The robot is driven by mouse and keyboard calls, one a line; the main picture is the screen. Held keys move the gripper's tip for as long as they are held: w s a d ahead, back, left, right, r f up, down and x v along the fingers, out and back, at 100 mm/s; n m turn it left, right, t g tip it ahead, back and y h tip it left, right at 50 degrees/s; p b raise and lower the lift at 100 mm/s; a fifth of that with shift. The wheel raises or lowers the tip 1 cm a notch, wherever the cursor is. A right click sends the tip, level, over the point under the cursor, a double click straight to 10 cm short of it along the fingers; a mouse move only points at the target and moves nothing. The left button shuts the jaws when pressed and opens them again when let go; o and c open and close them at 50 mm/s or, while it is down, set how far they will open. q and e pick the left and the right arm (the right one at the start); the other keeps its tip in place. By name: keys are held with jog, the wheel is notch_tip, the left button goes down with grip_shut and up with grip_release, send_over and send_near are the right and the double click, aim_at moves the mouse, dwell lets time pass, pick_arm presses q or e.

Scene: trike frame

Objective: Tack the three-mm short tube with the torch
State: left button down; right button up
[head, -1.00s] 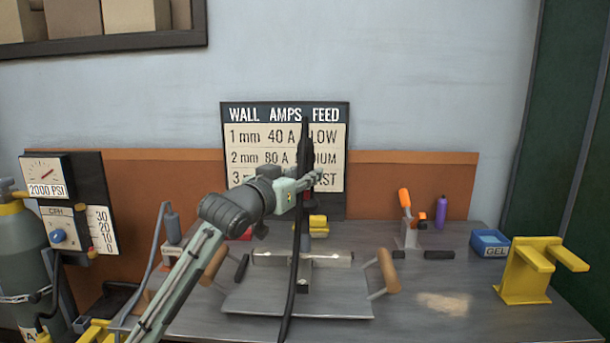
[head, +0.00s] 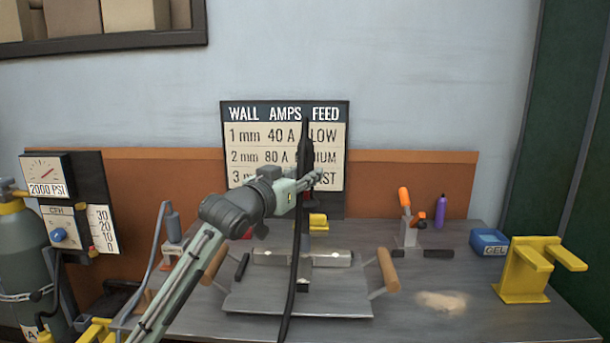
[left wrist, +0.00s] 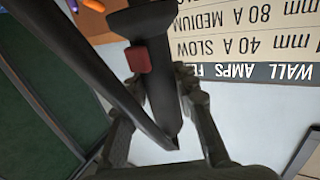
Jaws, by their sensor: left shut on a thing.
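My left gripper (head: 312,180) is shut on the black torch (head: 304,150), which it holds upright in front of the chart. In the left wrist view the torch (left wrist: 155,70) has a red button and a pointed tip between my fingers. The torch cable (head: 291,290) hangs down across the middle of the bench. Behind it, silver tube pieces (head: 332,258) lie across a grey plate (head: 250,302) with wooden handles; the cable hides part of them. I cannot tell which piece is the three-mm short tube. My right gripper is not in view.
The chart (head: 240,140) lists wall, amps and feed. A gas cylinder (head: 35,270) and gauges stand left. A blue gel box (head: 488,242) and yellow stand (head: 522,280) are right. An orange-handled tool (head: 405,198) and purple bottle (head: 440,212) stand behind.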

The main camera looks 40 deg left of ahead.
aim_at(302, 144)
pick_arm(q)
jog(key=shift+f, duration=0.35)
dwell(1.5)
jog(key=shift+r, duration=0.2)
notch_tip(302, 144, up, 3)
jog(key=p, duration=0.2)
jog(key=shift+f+p, duration=0.15)
jog(key=shift+p, duration=0.2)
jog(key=shift+r, duration=2.15)
